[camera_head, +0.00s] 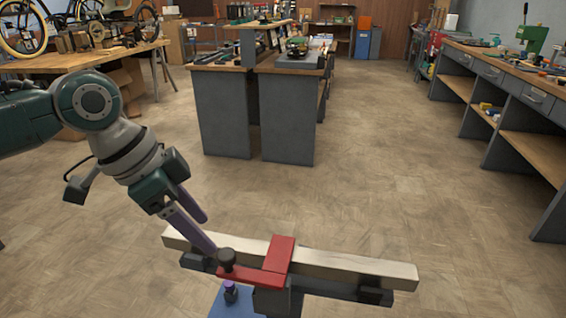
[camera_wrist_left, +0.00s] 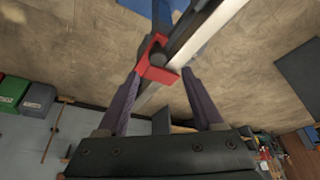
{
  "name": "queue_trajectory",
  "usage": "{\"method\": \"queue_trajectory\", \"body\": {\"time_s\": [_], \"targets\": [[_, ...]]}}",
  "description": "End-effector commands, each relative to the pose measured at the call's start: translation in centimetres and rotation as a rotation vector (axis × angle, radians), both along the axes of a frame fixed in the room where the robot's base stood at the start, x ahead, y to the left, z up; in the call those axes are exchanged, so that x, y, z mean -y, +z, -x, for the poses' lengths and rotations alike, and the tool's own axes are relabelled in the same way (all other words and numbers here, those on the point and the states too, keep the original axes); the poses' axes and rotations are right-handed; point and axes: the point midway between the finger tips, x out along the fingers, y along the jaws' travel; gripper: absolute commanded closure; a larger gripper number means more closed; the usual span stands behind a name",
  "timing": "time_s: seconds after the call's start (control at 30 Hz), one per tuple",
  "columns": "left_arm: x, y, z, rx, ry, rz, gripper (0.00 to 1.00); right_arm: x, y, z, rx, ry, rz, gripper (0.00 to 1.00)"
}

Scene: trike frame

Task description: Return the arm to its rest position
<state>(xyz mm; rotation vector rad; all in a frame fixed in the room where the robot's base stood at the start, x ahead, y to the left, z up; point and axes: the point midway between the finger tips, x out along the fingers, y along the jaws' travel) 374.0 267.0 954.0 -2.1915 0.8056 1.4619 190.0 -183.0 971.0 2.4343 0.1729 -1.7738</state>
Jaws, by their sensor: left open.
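My left arm comes in from the left in the head view. Its gripper (camera_head: 207,232) has two purple fingers and is open, with the tips close to the black knob (camera_head: 227,258) of a red clamp (camera_head: 280,254). The clamp sits over a pale wooden beam (camera_head: 335,267) on a dark stand. In the left wrist view the open fingers (camera_wrist_left: 163,95) lie either side of the red clamp (camera_wrist_left: 157,61) in the picture, with nothing held between them. I cannot tell whether a finger touches the knob. My right gripper is not in view.
A blue base (camera_head: 219,303) shows under the stand. Grey workbenches (camera_head: 221,112) stand ahead, a long bench (camera_head: 535,150) runs along the right, and a wooden table (camera_head: 95,60) is at the back left. The floor (camera_head: 400,180) between them is clear.

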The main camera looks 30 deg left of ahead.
Motion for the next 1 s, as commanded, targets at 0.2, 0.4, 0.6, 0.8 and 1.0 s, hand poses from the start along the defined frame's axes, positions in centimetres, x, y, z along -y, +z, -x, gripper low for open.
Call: {"method": "queue_trajectory", "body": {"time_s": [0.2,0.4,0.6,0.8,1.0], "targets": [[-0.4,1.6,0.5,-0.001,0.0,-0.001,0.32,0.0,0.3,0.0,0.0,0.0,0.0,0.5],[-0.4,1.6,0.5,0.0,0.001,0.0,0.32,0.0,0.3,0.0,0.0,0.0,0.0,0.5],[-0.4,1.6,0.5,0.0,0.0,0.0,0.32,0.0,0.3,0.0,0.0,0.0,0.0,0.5],[2.2,1.1,2.5,-0.024,-0.02,0.002,0.32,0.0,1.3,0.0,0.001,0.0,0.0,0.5],[8.9,2.1,9.6,-0.059,0.043,-0.003,0.32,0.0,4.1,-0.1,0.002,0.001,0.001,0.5]]}}
